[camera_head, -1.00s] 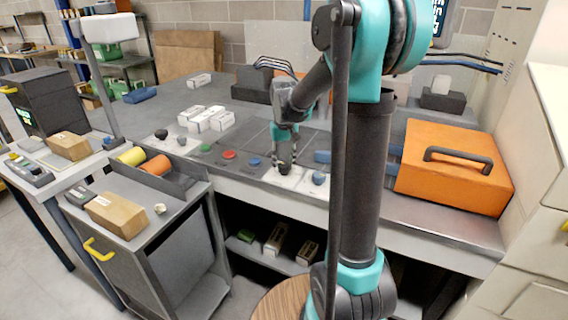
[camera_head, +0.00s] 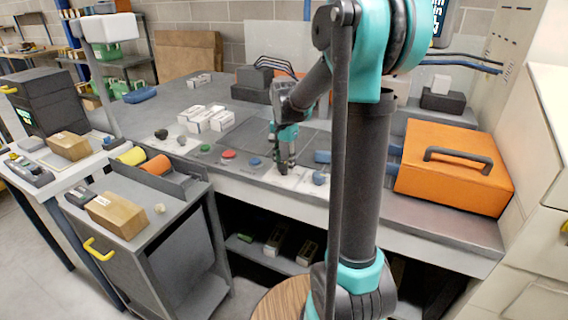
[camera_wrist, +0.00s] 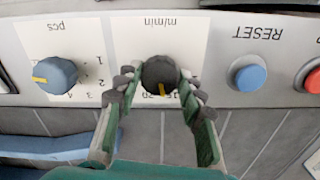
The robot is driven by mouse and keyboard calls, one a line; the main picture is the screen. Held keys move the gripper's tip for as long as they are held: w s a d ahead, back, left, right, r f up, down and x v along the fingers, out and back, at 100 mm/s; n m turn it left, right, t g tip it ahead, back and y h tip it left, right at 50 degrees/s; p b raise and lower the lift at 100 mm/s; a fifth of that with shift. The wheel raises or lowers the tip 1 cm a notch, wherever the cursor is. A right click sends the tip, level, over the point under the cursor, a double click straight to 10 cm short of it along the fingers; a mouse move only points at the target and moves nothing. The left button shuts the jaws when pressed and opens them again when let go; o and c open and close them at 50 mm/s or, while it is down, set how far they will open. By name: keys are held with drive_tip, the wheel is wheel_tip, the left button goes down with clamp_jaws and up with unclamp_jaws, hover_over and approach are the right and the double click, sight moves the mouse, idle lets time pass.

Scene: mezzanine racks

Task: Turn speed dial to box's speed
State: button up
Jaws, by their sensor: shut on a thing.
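The speed dial (camera_wrist: 161,72) is a dark round knob on a pale plate marked "m/min", which appears upside down in the wrist view. Its yellow pointer faces the bottom of the picture, near small numerals partly hidden by my fingers; a "20" seems to show beside it. My gripper (camera_wrist: 158,84) has one finger on each side of the knob and is shut on it. In the head view my gripper (camera_head: 285,168) reaches down to the console's front strip and hides the dial. Several white boxes (camera_head: 206,118) stand on the bench; their print is unreadable.
The blue "pcs" dial (camera_wrist: 55,75) is left of the speed dial; the blue RESET button (camera_wrist: 249,76) and a red button (camera_wrist: 312,80) are right. An orange case (camera_head: 455,170) stands at the bench's right. A cardboard box (camera_head: 116,214) lies on the side cart.

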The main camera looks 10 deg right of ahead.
sight(284, 165)
drive_tip(key=m, duration=0.6)
drive_tip(key=shift+m, duration=0.3)
idle(0.4)
drive_tip(key=o, duration=1.2)
drive_tip(key=shift+c, duration=0.2)
drive_tip(key=shift+r, duration=0.15)
wheel_tip(284, 165, up, 12)
drive_tip(key=shift+s, duration=0.1)
